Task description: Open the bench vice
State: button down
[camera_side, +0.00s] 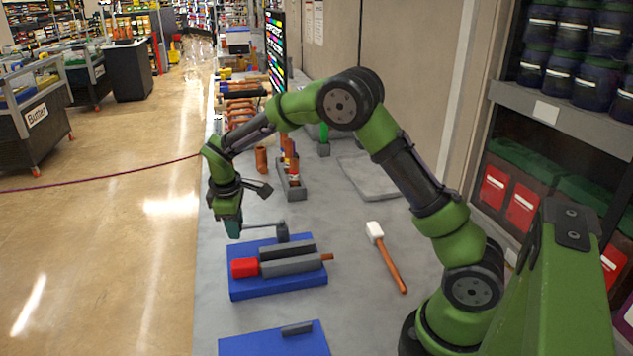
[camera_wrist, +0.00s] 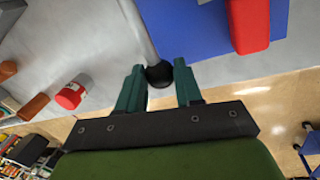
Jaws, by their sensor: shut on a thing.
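The bench vice (camera_side: 290,262) lies on a blue mat (camera_side: 250,288), with long grey jaws. A red block (camera_side: 244,268) sits at its left end and a copper-coloured rod (camera_side: 327,257) sticks out at its right end. A grey handle bar (camera_side: 262,226) reaches left from a dark upright piece behind the jaws. My gripper (camera_side: 234,228) is at the bar's left end. In the wrist view, my gripper (camera_wrist: 159,78) has its teal fingers around the black ball end (camera_wrist: 159,75) of the bar. The exact contact is partly hidden.
A white-headed mallet (camera_side: 388,262) lies right of the vice. A second blue mat (camera_side: 272,342) with a small grey part is in front. A holder with copper-coloured cylinders (camera_side: 290,172) stands behind. Bare grey bench lies between them; the bench's left edge is close to my gripper.

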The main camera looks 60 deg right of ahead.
jog(key=w+d+m+g, duration=0.1)
jog(key=w+d+m, duration=0.2)
jog(key=d+m, duration=0.5)
jog(key=shift+d+m+g, duration=0.2)
jog(key=shift+m+g, duration=0.2)
jog(key=shift+m, duration=0.4)
jog(key=shift+d+r, duration=0.1)
jog(key=c, duration=0.8)
grip_release()
jog(key=shift+o, duration=0.2)
jog(key=w+a+r, duration=0.1)
jog(key=a+r, duration=0.2)
jog(key=r, duration=1.3)
jog(key=shift+r, duration=0.25)
jog(key=shift+a, duration=0.1)
